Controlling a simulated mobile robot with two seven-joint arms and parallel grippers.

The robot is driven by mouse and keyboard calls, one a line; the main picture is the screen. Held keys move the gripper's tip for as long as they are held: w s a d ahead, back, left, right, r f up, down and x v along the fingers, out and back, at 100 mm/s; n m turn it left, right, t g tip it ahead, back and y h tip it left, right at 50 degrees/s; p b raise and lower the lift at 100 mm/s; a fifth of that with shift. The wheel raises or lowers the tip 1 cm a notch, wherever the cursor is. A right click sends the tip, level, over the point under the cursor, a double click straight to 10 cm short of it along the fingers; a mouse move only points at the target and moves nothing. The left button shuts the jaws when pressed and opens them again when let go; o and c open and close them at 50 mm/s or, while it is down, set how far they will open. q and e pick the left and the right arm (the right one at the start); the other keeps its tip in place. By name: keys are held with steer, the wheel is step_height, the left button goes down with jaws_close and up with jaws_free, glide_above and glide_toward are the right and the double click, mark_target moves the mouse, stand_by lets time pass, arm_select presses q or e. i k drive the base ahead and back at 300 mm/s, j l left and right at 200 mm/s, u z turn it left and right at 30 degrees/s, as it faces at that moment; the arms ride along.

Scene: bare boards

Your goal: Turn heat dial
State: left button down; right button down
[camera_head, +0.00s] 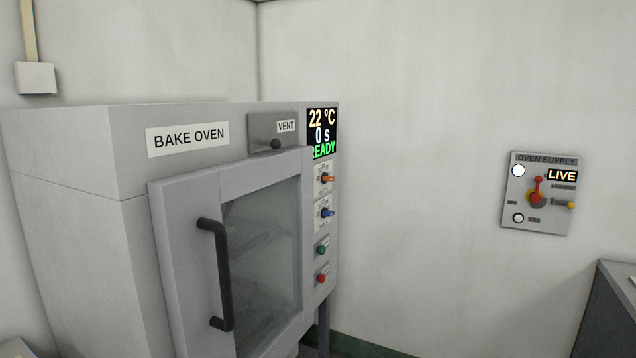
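The bake oven (75,135) stands on the left, a grey cabinet marked "BAKE OVEN". Its control column is on the right edge of its front. An orange dial (327,179) sits above a blue dial (327,212) there. The small labels beside them are too small to read, so I cannot tell which is the heat dial. The display (322,133) above reads 22 °C, 0 s and READY. Neither of my grippers is in view.
The glazed oven door (168,270) with a black handle (222,275) looks slightly ajar. Green (322,249) and red (322,278) buttons sit below the dials. An oven supply panel (545,222) showing LIVE is on the right wall. A dark cabinet (610,310) stands lower right.

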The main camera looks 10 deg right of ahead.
mark_target(325, 178)
steer(key=i+l+u, duration=0.2)
steer(key=i+l, duration=0.2)
steer(key=l, duration=0.25)
steer(key=i+l+u, duration=0.1)
steer(key=l, duration=0.25)
steer(key=i+l+u, duration=0.15)
steer(key=i+l, duration=0.15)
steer(key=i+l+u, duration=0.1)
steer(key=l, duration=0.35)
steer(key=i+l+u, duration=0.1)
steer(key=l, duration=0.3)
steer(key=i+l+u, duration=0.1)
steer(key=l, duration=0.35)
steer(key=i+l+u, duration=0.1)
steer(key=l, duration=0.3)
steer(key=i, duration=0.1)
